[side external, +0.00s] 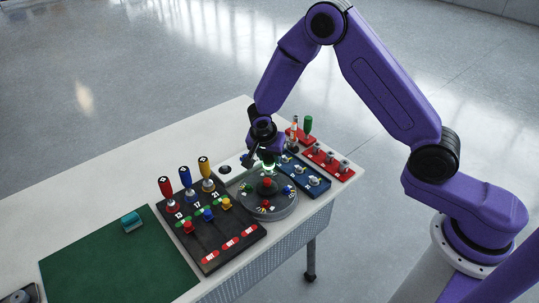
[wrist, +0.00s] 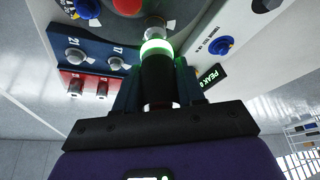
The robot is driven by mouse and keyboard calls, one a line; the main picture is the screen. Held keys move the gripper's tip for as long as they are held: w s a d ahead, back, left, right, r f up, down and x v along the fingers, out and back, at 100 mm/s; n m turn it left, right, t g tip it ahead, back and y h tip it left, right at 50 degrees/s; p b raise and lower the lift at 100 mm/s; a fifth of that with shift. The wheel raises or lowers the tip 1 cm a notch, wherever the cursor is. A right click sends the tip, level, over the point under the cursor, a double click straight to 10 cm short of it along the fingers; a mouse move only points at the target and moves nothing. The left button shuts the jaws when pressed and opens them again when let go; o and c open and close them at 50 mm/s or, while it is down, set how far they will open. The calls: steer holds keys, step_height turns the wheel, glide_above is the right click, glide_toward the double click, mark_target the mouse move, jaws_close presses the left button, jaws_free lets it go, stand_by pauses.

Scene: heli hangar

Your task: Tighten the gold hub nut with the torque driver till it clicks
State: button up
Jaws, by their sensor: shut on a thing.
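My gripper (side external: 259,156) is shut on the torque driver (side external: 268,164), above the far edge of the round grey hub (side external: 285,210). In the wrist view my gripper (wrist: 158,92) holds the driver's black body (wrist: 157,72) between its fingers. A ring on the driver glows green, and its metal socket end (wrist: 153,30) points at the hub. The hub carries a red centre knob (side external: 267,184) and several small coloured pieces around it. I cannot make out the gold nut; the socket may cover it. A small display (wrist: 208,79) beside the driver reads "PEAK" and a digit that looks like 0.
Left of the hub, a dark rack (side external: 220,239) holds red, blue and yellow-handled drivers standing upright. A blue block (side external: 302,178) and red block (side external: 329,163) with metal sockets stand to the right. A green mat (side external: 115,262) holds a teal block (side external: 131,221). A green-handled tool (side external: 308,125) stands behind.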

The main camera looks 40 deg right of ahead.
steer(key=shift+r, duration=0.2)
steer(key=shift+r, duration=0.35)
steer(key=shift+r, duration=1)
steer(key=shift+r, duration=1.95)
